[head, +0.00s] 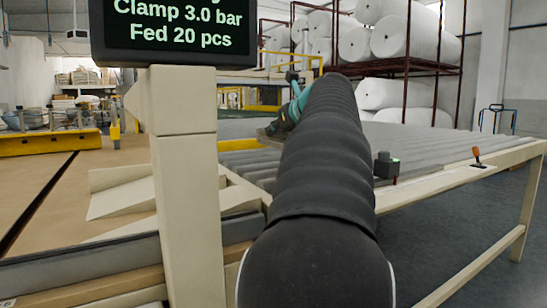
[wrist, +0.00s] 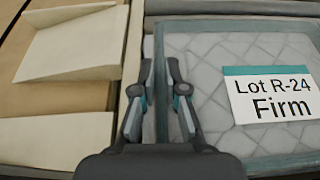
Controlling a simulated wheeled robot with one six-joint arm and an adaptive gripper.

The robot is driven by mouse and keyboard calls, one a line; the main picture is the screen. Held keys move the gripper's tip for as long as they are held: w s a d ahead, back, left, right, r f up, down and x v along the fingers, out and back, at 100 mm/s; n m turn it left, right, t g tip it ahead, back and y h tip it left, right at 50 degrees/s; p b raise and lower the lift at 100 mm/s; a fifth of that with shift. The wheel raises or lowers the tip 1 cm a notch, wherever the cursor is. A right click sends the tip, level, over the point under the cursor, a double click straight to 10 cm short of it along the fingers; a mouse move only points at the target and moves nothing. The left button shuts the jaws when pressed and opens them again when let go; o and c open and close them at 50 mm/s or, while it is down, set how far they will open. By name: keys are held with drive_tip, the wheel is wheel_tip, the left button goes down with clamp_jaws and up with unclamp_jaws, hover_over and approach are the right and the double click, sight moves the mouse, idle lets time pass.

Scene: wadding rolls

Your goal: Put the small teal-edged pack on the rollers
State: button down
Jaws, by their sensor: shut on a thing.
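The small teal-edged pack (wrist: 225,55) fills the right of the wrist view. It has a quilted pale grey top, a dull blue-teal border and a white label with a teal band, reading "Lot R-24 Firm". My gripper (wrist: 160,72) is shut on the pack's left edge, one finger on each side of that border. The pack's right end is cut off by the picture. The grey rollers (head: 425,143) run across the right of the head view in a cream frame. There my dark arm hides most of the gripper and pack. I cannot tell what the pack rests on.
A cream post with a display (head: 180,25) stands left of my arm. Cream wedge-like pieces (head: 120,192) lie on the brown surface at left.

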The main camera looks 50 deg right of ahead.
drive_tip(key=x, duration=0.5)
drive_tip(key=a+f+x, duration=0.1)
drive_tip(key=x, duration=0.1)
drive_tip(key=shift+w+d+f+b, duration=0.15)
drive_tip(key=shift+f+b, duration=0.1)
drive_tip(key=shift+b, duration=0.05)
drive_tip(key=shift+f+b, duration=0.7)
drive_tip(key=shift+f, duration=1.25)
drive_tip(key=c, duration=1.2)
unclamp_jaws()
approach(262, 142)
drive_tip(key=f, duration=0.1)
drive_tip(key=s+f, duration=0.1)
drive_tip(key=f, duration=0.1)
drive_tip(key=shift+s+a, duration=0.35)
drive_tip(key=shift+s, duration=0.05)
